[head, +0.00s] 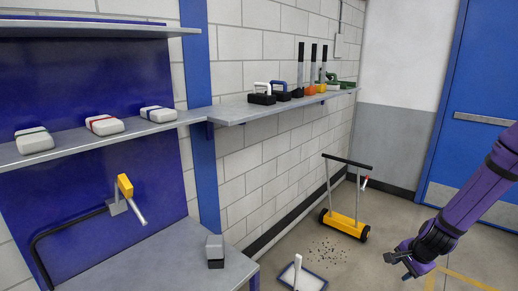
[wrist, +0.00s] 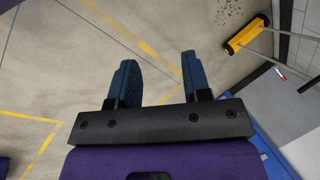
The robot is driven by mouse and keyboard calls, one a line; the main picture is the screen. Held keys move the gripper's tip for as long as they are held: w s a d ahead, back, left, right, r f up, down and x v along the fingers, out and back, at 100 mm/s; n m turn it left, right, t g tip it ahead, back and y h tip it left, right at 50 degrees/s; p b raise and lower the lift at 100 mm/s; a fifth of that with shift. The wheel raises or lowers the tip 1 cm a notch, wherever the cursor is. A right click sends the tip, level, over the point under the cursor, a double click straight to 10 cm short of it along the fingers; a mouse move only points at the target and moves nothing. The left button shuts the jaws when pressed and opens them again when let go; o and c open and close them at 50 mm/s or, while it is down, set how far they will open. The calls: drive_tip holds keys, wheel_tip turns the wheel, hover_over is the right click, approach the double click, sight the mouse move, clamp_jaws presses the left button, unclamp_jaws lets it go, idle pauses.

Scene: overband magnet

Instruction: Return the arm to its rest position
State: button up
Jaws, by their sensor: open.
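My gripper (head: 398,264) is at the lower right of the head view, at the end of my purple arm, over the bare floor. In the wrist view my gripper (wrist: 158,82) shows two blue fingers spread apart with nothing between them. It is open and empty, and only floor with yellow lines lies beyond the fingers. Nothing touches the fingers in either view.
A yellow wheeled magnet sweeper (head: 344,224) stands by the wall near dark scraps (head: 328,250). A blue-edged tray (head: 308,281) lies on the floor. A workbench (head: 165,262) is at left, a wall shelf (head: 235,112) behind, a blue door (head: 480,95) at right.

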drive_tip(key=s+a+r+n+h, duration=0.1)
drive_tip(key=s+a+r+n, duration=0.2)
drive_tip(key=r, duration=0.6)
drive_tip(key=a+r+n, duration=0.3)
drive_tip(key=a+r, duration=0.1)
drive_tip(key=r, duration=0.6)
drive_tip(key=s+a+r+n+h, duration=0.1)
drive_tip(key=s+a+r+n, duration=0.2)
drive_tip(key=r, duration=0.6)
drive_tip(key=s+a+r+n, duration=0.3)
drive_tip(key=s+r, duration=0.3)
drive_tip(key=s, duration=0.2)
drive_tip(key=s+a+r+n+t, duration=0.1)
drive_tip(key=s+a+r+n, duration=0.2)
drive_tip(key=s+a+r, duration=0.2)
drive_tip(key=s+r, duration=0.2)
drive_tip(key=s, duration=0.2)
drive_tip(key=shift+r+t+y, duration=0.15)
drive_tip(key=shift+t+y, duration=0.15)
drive_tip(key=shift+y, duration=0.1)
